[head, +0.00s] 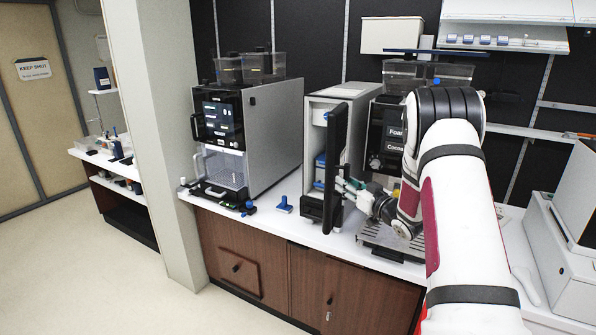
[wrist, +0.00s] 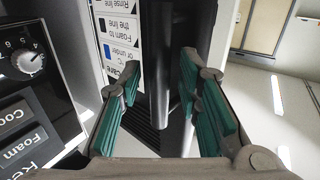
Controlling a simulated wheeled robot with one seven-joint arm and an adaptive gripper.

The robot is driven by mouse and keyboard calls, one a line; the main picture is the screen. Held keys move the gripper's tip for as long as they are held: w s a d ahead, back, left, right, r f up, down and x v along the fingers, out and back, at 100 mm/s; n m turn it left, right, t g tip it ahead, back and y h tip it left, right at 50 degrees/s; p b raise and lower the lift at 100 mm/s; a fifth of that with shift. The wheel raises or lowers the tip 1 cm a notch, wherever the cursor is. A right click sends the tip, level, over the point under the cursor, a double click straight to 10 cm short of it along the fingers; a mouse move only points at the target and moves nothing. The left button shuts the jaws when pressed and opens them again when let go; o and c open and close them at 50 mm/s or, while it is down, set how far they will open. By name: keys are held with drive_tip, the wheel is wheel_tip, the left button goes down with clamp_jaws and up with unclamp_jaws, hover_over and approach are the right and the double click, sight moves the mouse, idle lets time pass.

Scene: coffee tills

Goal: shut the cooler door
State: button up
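The cooler (head: 324,103) is a pale upright box on the counter, between two dark-fronted machines. Its black door (head: 336,160) stands open, swung out towards the front and seen almost edge-on. My gripper (head: 349,187) is at the right side of this door, low down. In the wrist view my gripper (wrist: 160,106) is open, with teal pads spread apart. A dark upright bar (wrist: 159,70), which looks like the door's handle, shows between the fingers, with the dark door edge (wrist: 192,45) beside it. Neither finger clearly touches the bar. My arm hides part of the machine to the right.
A coffee machine (head: 250,125) stands to the left, with small blue items (head: 283,205) on the counter before the cooler. The foam and cocoa machine (head: 388,135) is close on the right, above a drip tray (head: 385,238). A white till (head: 563,255) is far right.

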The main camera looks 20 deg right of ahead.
sight(333, 181)
drive_tip(key=shift+w, duration=0.1)
clamp_jaws()
drive_tip(key=shift+w+a+r, duration=0.1)
drive_tip(key=shift+w+a, duration=0.6)
drive_tip(key=shift+a, duration=0.2)
drive_tip(key=shift+w+a+r, duration=0.1)
drive_tip(key=shift+w+a, duration=0.6)
drive_tip(key=shift+a, duration=0.15)
drive_tip(key=shift+a, duration=0.1)
drive_tip(key=shift+w+a+b, duration=0.2)
drive_tip(key=shift+w+a, duration=0.45)
drive_tip(key=shift+w, duration=0.25)
drive_tip(key=shift+w+a+b, duration=0.2)
drive_tip(key=shift+w+a, duration=0.4)
drive_tip(key=shift+w, duration=0.25)
drive_tip(key=shift+f, duration=0.1)
